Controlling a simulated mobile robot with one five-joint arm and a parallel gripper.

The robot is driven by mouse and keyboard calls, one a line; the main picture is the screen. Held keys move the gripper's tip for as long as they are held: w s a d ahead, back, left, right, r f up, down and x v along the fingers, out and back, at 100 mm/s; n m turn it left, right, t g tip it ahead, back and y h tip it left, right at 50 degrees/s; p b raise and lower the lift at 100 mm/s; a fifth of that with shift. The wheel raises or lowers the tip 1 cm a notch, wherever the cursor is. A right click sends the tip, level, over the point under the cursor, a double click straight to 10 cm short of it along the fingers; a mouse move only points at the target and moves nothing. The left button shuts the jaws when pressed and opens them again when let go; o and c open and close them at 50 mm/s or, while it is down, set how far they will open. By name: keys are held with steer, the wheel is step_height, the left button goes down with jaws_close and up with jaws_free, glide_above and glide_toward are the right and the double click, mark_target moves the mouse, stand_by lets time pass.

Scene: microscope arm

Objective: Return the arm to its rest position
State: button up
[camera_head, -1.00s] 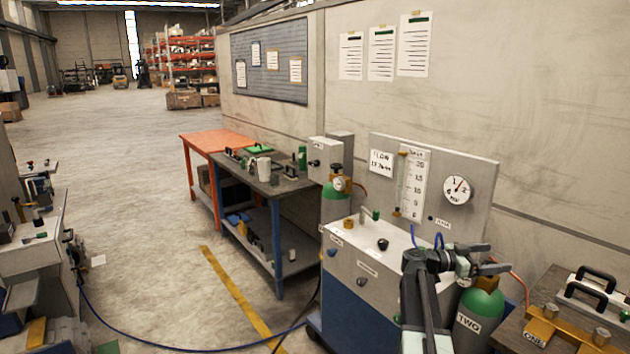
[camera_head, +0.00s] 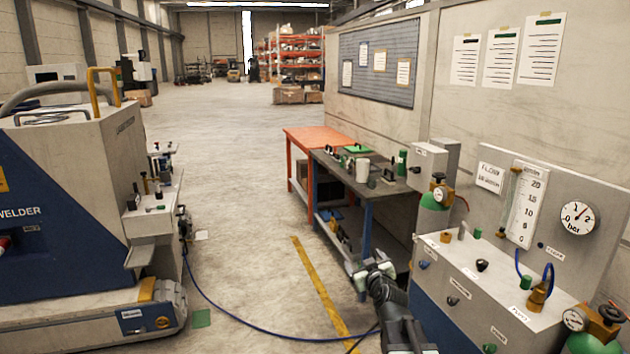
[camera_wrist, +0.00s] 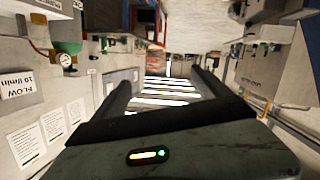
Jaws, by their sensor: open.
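My arm reaches up from the bottom of the head view, with my gripper (camera_head: 374,267) at its end, in front of the dark workbench's lower part. In the wrist view the two dark fingers of my gripper (camera_wrist: 165,85) stand wide apart. Nothing is between them except the distant hall and bright ceiling lights. My gripper holds nothing and appears clear of the things around it.
The flow panel cart (camera_head: 490,280) stands close on the right, with a gauge and green cylinders. The dark workbench (camera_head: 350,183) is beyond my gripper. A blue welder (camera_head: 75,210) stands at left. A blue hose (camera_head: 255,328) crosses the open floor between.

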steer(key=s+a+f+g, duration=0.3)
steer(key=s+f+g, duration=0.7)
steer(key=s+f, duration=0.6)
steer(key=s+d+f+m+g, duration=0.1)
steer(key=s+d+m+g, duration=0.1)
steer(key=s, duration=0.3)
steer(key=s+d+f+m+g+h, duration=0.1)
steer(key=s+d+m+g, duration=0.1)
steer(key=s, duration=0.4)
steer(key=shift+s+f+m+g+h, duration=0.2)
steer(key=shift+f+m+g+h, duration=0.15)
steer(key=shift+g, duration=0.45)
